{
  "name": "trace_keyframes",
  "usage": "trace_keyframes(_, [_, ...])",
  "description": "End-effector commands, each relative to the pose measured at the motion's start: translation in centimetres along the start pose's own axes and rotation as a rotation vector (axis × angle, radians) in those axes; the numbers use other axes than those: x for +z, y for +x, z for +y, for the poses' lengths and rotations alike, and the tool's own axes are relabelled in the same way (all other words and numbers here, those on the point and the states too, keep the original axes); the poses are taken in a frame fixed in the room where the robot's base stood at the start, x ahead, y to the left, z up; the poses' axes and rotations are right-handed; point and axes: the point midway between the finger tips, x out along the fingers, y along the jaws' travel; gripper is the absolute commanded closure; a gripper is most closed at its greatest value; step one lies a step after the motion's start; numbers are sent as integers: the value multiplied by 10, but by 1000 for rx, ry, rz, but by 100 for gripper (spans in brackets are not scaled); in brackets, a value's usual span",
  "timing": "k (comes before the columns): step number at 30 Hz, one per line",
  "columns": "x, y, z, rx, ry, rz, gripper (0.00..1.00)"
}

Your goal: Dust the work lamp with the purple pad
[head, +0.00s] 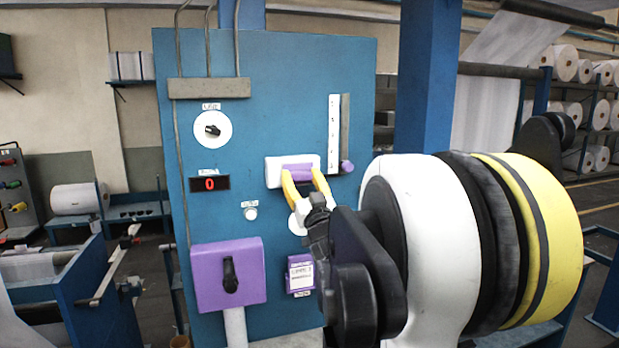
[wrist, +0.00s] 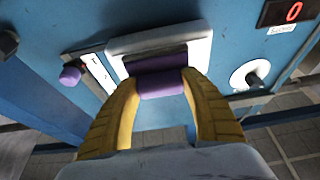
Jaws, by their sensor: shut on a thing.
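My gripper (head: 299,178) has yellow fingers and is shut on the purple pad (head: 297,167) in front of the blue panel. In the wrist view the pad (wrist: 162,85) sits between the fingertips. A white rectangular housing (head: 274,173) on the panel, apparently the work lamp, is right behind the pad; it also shows in the wrist view (wrist: 125,45). The pad overlaps the lower, open face of the housing there. I cannot tell whether the pad touches it. The fingers and pad hide part of the housing.
On the blue panel (head: 270,75) are a slider with a purple knob (head: 347,166), a round dial (head: 212,130), a red display (head: 210,184), a white button (head: 250,213) and a purple switch box (head: 229,275). A blue post (head: 428,75) stands to the right.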

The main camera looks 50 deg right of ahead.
Motion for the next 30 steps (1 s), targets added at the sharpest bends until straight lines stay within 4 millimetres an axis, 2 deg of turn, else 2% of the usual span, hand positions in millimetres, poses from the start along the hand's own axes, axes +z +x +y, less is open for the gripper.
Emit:
trace_keyframes(8, [0, 0, -12, -1, 1, -1, 72])
trace_keyframes(15, [0, -1, -35, -2, 1, 0, 72])
trace_keyframes(23, [0, -1, -44, -1, 0, 0, 72])
trace_keyframes(30, [0, 0, -66, -2, 2, -1, 72])
